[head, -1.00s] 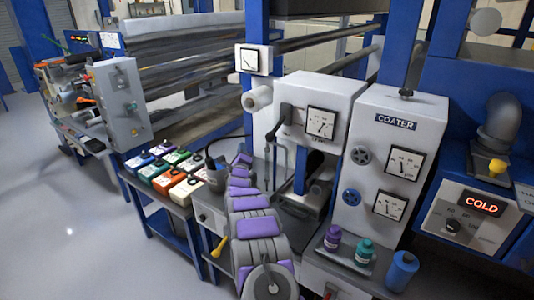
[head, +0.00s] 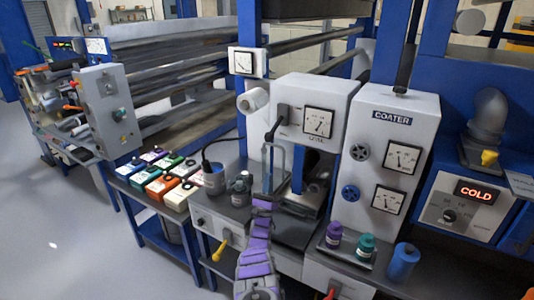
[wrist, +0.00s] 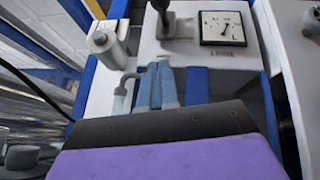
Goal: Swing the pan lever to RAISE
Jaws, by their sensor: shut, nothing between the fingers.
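A dark lever (head: 277,122) hangs down and to the left from a pivot on the front of the white gauge box (head: 340,92). In the wrist view its dark end (wrist: 160,12) shows at the top edge. I cannot read a RAISE mark. My gripper (head: 270,150) is just below the lever in the head view. In the wrist view my gripper (wrist: 157,68) has its blue-grey fingers together, empty, and apart in the picture from the lever. A yellow-handled lever (head: 220,248) is on the cabinet front at the lower left; I cannot tell which lever the task names.
A dial (head: 318,122) is right of the lever, and a white roller end (head: 252,100) is left of it. The coater cabinet (head: 395,130) stands to the right. Bottles (head: 334,234) stand on a tray. A dark pot (head: 214,178) and several coloured boxes (head: 165,180) are at left.

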